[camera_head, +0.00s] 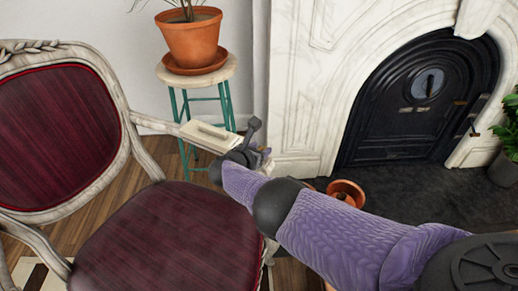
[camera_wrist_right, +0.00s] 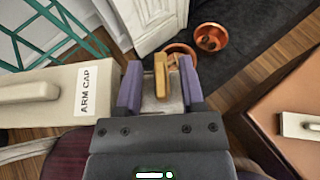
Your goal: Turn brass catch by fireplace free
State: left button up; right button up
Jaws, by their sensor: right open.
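The brass catch (camera_wrist_right: 160,76) stands as a narrow upright piece in the right wrist view, on a pale plate (camera_wrist_right: 165,104). My right gripper (camera_wrist_right: 160,84) is open, with one purple finger on each side of the catch. A thin gap shows on both sides, so I cannot see contact. In the head view my right gripper (camera_head: 262,152) is by the armchair's front right corner, left of the fireplace (camera_head: 300,100); the catch is hidden or too small to tell there. My left gripper is not in view.
A cream block labelled ARM CAP (camera_wrist_right: 85,92) lies close left of the gripper. The armchair (camera_head: 165,235) and a teal-legged stool (camera_head: 228,72) with a potted plant (camera_head: 194,40) stand nearby. A brown box-like thing (camera_wrist_right: 290,95) is at right.

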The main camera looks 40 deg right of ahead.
pick_arm(q)
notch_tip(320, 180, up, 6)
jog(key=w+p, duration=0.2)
jog(key=p, duration=0.5)
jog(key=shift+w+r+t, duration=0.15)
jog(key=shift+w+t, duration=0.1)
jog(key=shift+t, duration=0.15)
pick_arm(e)
jog(key=v, duration=1)
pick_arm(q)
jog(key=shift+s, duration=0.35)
